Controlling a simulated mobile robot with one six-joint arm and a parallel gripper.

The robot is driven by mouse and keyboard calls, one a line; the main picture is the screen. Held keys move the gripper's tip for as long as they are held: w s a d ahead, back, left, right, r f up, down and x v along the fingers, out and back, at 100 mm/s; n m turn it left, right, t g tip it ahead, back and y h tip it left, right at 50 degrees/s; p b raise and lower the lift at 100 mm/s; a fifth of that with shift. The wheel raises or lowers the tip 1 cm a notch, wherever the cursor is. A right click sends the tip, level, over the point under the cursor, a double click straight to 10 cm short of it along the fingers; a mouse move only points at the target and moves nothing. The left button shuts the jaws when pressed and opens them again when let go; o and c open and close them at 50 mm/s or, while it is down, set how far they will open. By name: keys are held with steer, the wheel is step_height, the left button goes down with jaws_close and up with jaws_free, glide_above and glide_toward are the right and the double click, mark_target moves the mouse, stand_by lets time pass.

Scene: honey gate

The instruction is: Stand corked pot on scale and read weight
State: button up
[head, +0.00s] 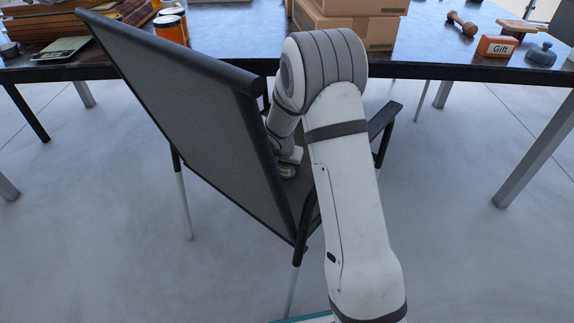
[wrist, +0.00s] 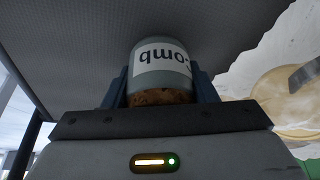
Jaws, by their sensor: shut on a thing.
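My gripper (wrist: 163,84) is shut on a grey-blue pot (wrist: 158,80) in the wrist view. The pot has a white label whose letters, reading "omb", appear upside down there. Brown cork shows at the end of the pot nearest the gripper body. In the head view my arm bends down over the chair, and the gripper and pot are mostly hidden behind my arm and the chair. A flat pale green device, which looks like the scale (head: 62,48), lies on the table at the far left; its details are too small to read.
A grey mesh chair (head: 185,130) with black armrests stands before the table (head: 430,68). Orange jars (head: 171,28), cardboard boxes (head: 350,25), a wooden dipper (head: 462,23), a gift box (head: 497,46) and a blue-grey lidded item (head: 541,54) stand on it. Floor shows on both sides.

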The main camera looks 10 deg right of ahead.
steer(key=o, duration=1.1)
steer(key=shift+f, duration=0.1)
steer(key=shift+o, duration=0.2)
